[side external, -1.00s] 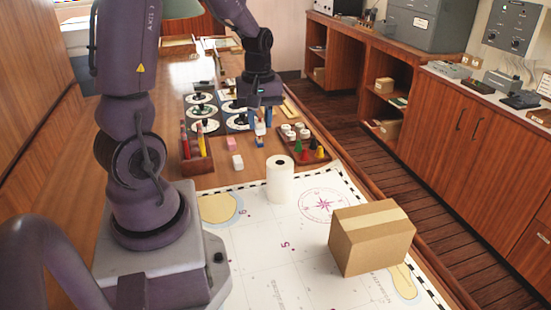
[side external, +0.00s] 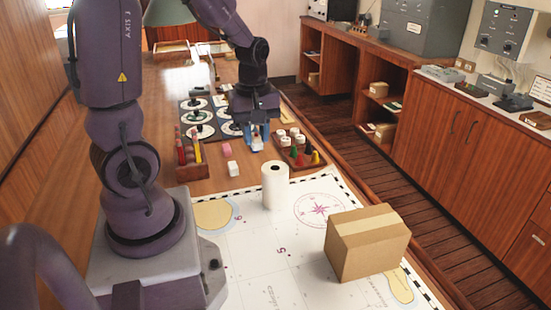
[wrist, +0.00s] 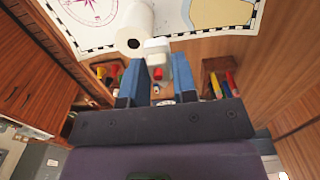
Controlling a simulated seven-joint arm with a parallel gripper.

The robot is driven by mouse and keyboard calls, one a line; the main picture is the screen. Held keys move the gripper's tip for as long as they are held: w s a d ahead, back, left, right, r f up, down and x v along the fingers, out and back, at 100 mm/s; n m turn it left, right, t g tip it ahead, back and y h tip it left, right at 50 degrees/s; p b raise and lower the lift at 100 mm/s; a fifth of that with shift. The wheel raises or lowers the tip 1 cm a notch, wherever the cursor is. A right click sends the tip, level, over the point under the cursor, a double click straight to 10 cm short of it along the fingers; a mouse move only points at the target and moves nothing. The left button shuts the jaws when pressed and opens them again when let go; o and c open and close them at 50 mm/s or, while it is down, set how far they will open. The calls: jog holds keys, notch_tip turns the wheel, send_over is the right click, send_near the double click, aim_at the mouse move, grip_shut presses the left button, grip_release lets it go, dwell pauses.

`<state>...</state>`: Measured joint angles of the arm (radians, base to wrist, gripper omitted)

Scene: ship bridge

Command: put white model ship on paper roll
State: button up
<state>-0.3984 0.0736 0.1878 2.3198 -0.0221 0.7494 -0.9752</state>
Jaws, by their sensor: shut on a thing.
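The white model ship (wrist: 157,56) is between the two blue fingers of my gripper (wrist: 158,82) in the wrist view, with a small red part showing on it. My gripper (side external: 258,138) is shut on the ship; in the side view the fingers mostly hide the ship. The paper roll (side external: 275,186) stands upright on the chart, nearer the side camera than my gripper. The roll also shows in the wrist view (wrist: 128,24), close beside the ship in the picture. The ship appears apart from the roll's top in the side view.
A tray of game pieces (side external: 299,150) sits right of my gripper. A pencil holder (side external: 191,175) and pink and white blocks (side external: 233,168) are to the left. A cardboard box (side external: 366,243) lies on the chart (side external: 255,250). Dial plates (side external: 200,118) lie behind.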

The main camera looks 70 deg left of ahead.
send_over(276, 169)
notch_tip(276, 169, down, 7)
jog(key=shift+s+r, duration=0.1)
jog(key=shift+r, duration=0.05)
jog(key=shift+a+f, duration=0.1)
jog(key=shift+f, duration=1.4)
jog(key=shift+f, duration=0.1)
jog(key=o, duration=0.9)
jog(key=shift+f, duration=0.1)
